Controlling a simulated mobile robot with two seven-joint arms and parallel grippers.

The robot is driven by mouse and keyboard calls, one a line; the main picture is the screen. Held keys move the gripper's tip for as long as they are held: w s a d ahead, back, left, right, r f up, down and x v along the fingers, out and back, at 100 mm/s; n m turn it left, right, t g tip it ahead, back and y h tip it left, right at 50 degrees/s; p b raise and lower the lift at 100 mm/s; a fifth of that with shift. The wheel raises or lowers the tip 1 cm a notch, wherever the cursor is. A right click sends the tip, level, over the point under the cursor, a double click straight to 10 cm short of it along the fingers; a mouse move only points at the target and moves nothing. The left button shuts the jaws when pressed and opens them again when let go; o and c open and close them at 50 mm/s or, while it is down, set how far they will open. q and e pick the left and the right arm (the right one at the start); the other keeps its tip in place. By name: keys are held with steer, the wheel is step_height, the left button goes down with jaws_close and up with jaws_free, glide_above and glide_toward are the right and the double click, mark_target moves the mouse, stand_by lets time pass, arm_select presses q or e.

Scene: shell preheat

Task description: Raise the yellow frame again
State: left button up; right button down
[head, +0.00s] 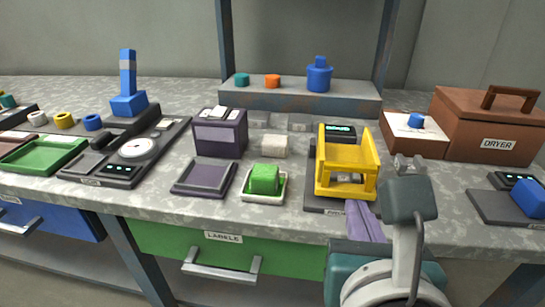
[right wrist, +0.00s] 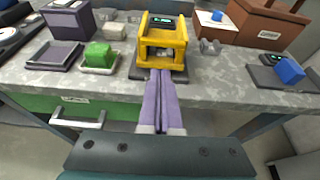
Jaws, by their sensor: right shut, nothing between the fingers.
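The yellow frame (head: 340,192) stands upright on a dark base plate (head: 315,207) with a small lit display (head: 340,129) at its back. It is open in the middle, and a pale block shows inside it. The frame also shows in the right wrist view (right wrist: 163,43). My right gripper (head: 352,205) has long purple fingers pressed together with nothing between them. Their tips are at the frame's lower front edge, also seen in the right wrist view (right wrist: 160,72); whether they touch it I cannot tell. My left gripper is not in view.
A green block (head: 264,179) in a pale dish and a purple box (head: 219,133) stand left of the frame. A metal fitting (head: 405,161) and the brown dryer (head: 480,125) are to its right. A shelf (head: 290,97) stands behind. The green drawer (head: 170,240) is below the counter edge.

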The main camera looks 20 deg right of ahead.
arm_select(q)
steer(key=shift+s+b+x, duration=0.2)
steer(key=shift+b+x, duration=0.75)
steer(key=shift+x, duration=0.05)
arm_select(e)
steer(key=x, duration=0.9)
steer(key=shift+d, duration=0.1)
steer(key=shift+r, duration=0.1)
